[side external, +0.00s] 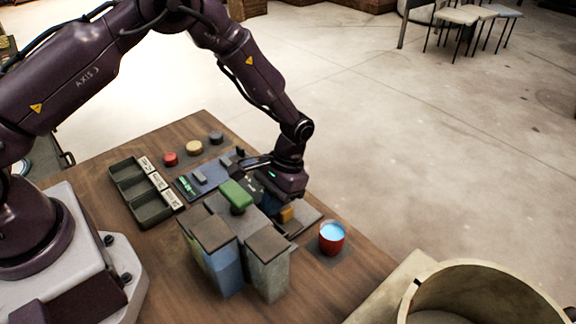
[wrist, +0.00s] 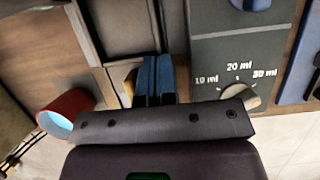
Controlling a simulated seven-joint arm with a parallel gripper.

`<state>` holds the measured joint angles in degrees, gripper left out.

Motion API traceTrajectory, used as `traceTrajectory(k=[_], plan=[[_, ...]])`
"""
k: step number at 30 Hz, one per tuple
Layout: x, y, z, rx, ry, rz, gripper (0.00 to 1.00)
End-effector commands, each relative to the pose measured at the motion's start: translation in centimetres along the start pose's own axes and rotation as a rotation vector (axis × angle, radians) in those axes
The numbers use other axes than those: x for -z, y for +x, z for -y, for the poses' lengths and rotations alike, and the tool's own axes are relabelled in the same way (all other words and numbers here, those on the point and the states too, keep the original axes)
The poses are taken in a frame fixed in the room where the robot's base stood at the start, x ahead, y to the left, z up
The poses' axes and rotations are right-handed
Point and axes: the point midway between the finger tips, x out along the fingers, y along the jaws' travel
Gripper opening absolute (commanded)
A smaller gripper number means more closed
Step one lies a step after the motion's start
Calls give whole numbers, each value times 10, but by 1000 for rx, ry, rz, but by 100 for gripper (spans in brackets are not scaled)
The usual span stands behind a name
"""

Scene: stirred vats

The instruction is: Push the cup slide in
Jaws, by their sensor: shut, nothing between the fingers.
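The cup slide appears to be the flat grey piece (side external: 306,221) at the machine's right side in the side external view, with a yellow block (side external: 286,214) by it. The yellow block also shows partly in the wrist view (wrist: 130,82), beside my fingers. My gripper (wrist: 155,72) is shut and empty, its blue fingers together, pointing down close to the yellow block; I cannot tell whether they touch. A red cup (side external: 331,239) with light blue liquid stands upright on a dark square to the right of the slide. It shows left of my fingers in the wrist view (wrist: 66,112).
Two tall containers (side external: 213,232) (side external: 267,246) stand in front of my gripper, near a green block (side external: 236,195). A panel with ml marks and a knob (wrist: 238,94) is right of my fingers. A dark compartment tray (side external: 150,209) and several coloured round pieces (side external: 194,147) lie left.

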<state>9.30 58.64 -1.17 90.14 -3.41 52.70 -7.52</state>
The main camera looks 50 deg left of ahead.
Motion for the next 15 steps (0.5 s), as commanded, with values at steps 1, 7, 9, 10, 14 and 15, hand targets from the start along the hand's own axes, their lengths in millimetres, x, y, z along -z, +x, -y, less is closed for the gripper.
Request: traceTrajectory(k=[1,7,9,10,14,15], plan=[[10,-1,-1,-1,0,-2,0],[11,-52,0,-1,0,-5,0],[11,-66,0,-1,0,-5,0],[11,-72,0,-1,0,-4,0],[10,-91,0,0,-1,-2,0],[10,-95,0,0,-1,-2,0]])
